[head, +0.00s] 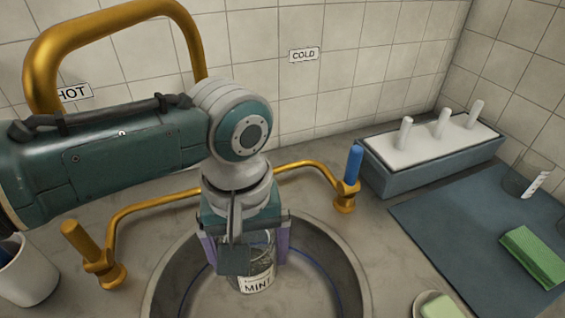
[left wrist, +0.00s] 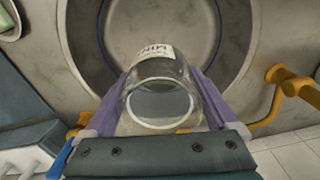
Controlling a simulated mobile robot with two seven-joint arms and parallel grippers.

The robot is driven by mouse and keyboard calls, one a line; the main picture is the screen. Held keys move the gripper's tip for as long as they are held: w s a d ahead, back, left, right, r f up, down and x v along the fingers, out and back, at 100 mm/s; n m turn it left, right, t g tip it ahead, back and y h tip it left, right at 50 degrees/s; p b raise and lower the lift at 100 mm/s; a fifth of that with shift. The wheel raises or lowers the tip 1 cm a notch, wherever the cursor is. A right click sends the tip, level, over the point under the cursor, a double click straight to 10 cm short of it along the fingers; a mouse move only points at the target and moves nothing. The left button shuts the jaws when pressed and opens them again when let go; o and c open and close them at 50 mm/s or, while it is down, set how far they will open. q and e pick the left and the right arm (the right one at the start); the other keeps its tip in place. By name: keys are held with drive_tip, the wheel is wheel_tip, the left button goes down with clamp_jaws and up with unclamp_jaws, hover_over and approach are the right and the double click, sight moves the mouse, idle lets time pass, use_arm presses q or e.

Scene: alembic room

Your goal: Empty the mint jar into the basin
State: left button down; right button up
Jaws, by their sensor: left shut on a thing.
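The mint jar (head: 258,272) is clear glass with a white "MINT" label, held over the round sink basin (head: 345,272). My left gripper (head: 246,252) comes down from above, its purple fingers shut on either side of the jar. The label reads right way up in the head view. In the left wrist view the jar (left wrist: 160,88) sits between the two fingers (left wrist: 158,100), its round rim facing the camera and the basin (left wrist: 205,35) behind it. I cannot tell what is inside the jar. My right gripper is not in view.
A brass tap with a blue cold handle (head: 354,165) and a brass left handle (head: 80,240) stands behind the basin. A white cup (head: 28,275) is at the left. At the right are a grey-blue mat (head: 450,225), a green sponge (head: 533,257) and a box with white pegs (head: 430,165).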

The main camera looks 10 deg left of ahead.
sight(275, 276)
use_arm(q)
drive_tip(key=shift+w+d+f+b, duration=0.1)
drive_tip(key=shift+d+f+b, duration=0.45)
drive_tip(key=shift+f+b, duration=0.4)
drive_tip(key=shift+w+d+f+b, duration=0.1)
drive_tip(key=shift+d+f+b, duration=0.4)
drive_tip(key=shift+f+b, duration=0.4)
drive_tip(key=shift+w+d+f+b, duration=0.1)
drive_tip(key=shift+d+f+b, duration=0.45)
drive_tip(key=shift+f+b, duration=0.35)
drive_tip(key=shift+s+r+h+p, duration=0.1)
drive_tip(key=shift+r+h+p, duration=0.1)
drive_tip(key=shift+h+p, duration=0.4)
drive_tip(key=shift+a+f+h+p, duration=0.1)
drive_tip(key=shift+h+p, duration=0.3)
drive_tip(key=shift+f+t+h, duration=0.15)
drive_tip(key=shift+t+h, duration=0.25)
drive_tip(key=shift+h, duration=0.4)
